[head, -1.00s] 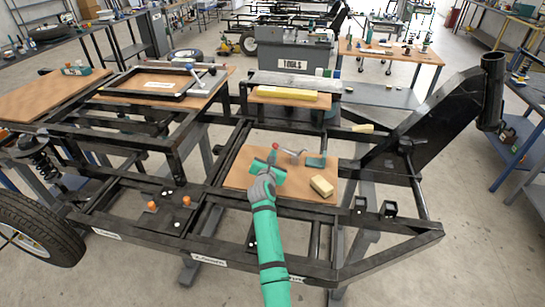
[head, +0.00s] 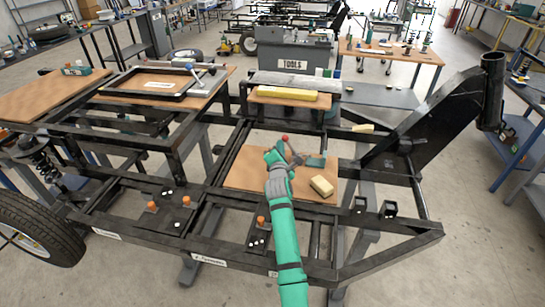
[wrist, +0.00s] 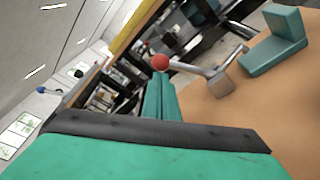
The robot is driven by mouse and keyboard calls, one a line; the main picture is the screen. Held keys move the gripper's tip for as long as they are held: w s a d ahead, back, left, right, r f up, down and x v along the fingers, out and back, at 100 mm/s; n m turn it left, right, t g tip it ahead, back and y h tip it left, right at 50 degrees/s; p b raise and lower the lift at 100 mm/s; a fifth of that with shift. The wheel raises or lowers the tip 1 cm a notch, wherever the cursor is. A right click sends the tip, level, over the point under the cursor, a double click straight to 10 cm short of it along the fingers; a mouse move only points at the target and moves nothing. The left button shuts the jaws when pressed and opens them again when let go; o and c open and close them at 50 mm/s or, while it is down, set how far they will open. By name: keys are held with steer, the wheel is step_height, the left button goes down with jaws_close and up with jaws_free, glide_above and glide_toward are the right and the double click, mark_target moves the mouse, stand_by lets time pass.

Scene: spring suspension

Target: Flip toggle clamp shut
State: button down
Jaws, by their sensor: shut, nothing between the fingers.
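The toggle clamp is a bare metal lever (wrist: 190,68) with a red ball knob (wrist: 160,62) at its end and a grey base (wrist: 222,82) on a wooden board. In the head view the red knob (head: 285,138) stands up above the board, with the lever slanting down to the right. My gripper (head: 272,153) is beside the lever, on its left, and partly hides the clamp. In the wrist view my gripper's teal fingers (wrist: 158,85) are together and empty, their tips right by the knob. I cannot tell whether they touch it.
A teal angled block (wrist: 278,42) sits beside the clamp, and it also shows in the head view (head: 316,162). A tan block (head: 321,186) lies on the board (head: 240,172) at front right. Black frame rails (head: 215,200) surround the board.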

mark_target(288, 144)
steer(key=shift+s+d+r+m+t, duration=0.2)
steer(key=shift+d+r+m, duration=0.25)
steer(key=shift+d+m, duration=0.35)
steer(key=shift+s+d+r+m+t, duration=0.2)
steer(key=shift+d+r+m, duration=0.35)
steer(key=shift+m, duration=0.45)
